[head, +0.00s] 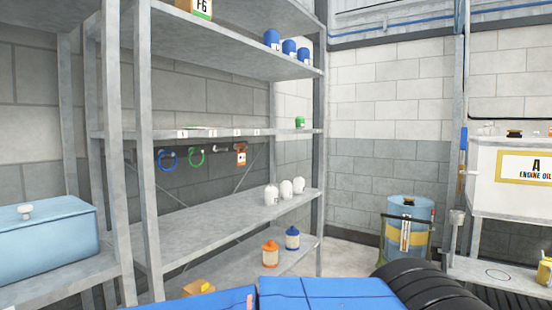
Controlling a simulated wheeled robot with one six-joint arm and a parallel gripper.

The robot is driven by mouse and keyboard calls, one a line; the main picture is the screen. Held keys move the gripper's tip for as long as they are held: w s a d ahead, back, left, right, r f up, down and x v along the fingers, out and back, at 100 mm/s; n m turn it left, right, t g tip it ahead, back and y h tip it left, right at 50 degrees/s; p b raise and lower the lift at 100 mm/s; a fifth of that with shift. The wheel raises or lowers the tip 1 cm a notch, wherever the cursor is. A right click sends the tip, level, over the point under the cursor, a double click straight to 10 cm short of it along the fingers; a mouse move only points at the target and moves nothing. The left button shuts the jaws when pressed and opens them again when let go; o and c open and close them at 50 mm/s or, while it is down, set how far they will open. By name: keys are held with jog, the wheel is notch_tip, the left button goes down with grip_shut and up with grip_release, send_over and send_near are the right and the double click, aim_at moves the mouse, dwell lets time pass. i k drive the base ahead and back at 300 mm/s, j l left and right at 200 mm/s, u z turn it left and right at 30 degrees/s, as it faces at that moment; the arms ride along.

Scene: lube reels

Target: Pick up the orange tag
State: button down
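The orange tag (241,155) hangs from the edge of the middle shelf (222,133), at the right end of a row of hanging things. It has a pale patch on its face, too small to read. A small grey hook (220,149) is just to its left. My gripper is not seen in the head view, so its state and its place relative to the tag do not show.
A blue ring (168,160) and a green ring (196,157) hang left of the tag. White bottles (271,195) stand on the shelf below. A black tyre (412,289) and a blue drum (408,215) are at right. A light blue box (45,240) is at left.

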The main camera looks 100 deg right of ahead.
aim_at(240, 155)
jog(key=z, duration=2.75)
